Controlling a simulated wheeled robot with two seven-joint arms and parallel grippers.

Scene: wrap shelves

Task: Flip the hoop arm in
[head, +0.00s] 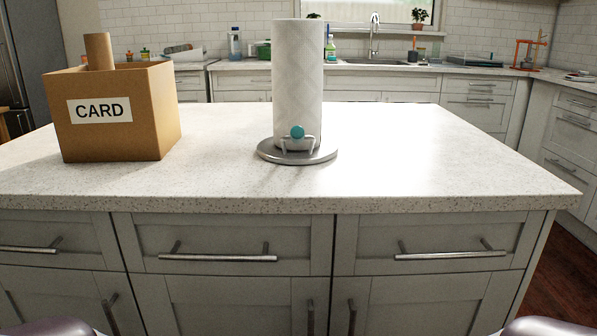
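A tall white paper towel roll (297,75) stands upright on a round metal base (275,155) on the island counter. Low at the front of the roll is the hoop arm (284,146), a small light metal bracket with a teal knob (297,132) on it. The arm looks foreshortened, apparently sticking out towards me and low over the base; its exact angle is hard to tell. Neither gripper shows; only rounded grey-purple parts of my own arms appear at the bottom left and right corners, apart from the holder.
A cardboard box (155,115) labelled CARD stands left of the holder, with a brown tube (99,52) sticking out. The island counter (430,160) is clear to the right and in front of the holder. Drawers with bar handles (218,258) face me below the counter edge.

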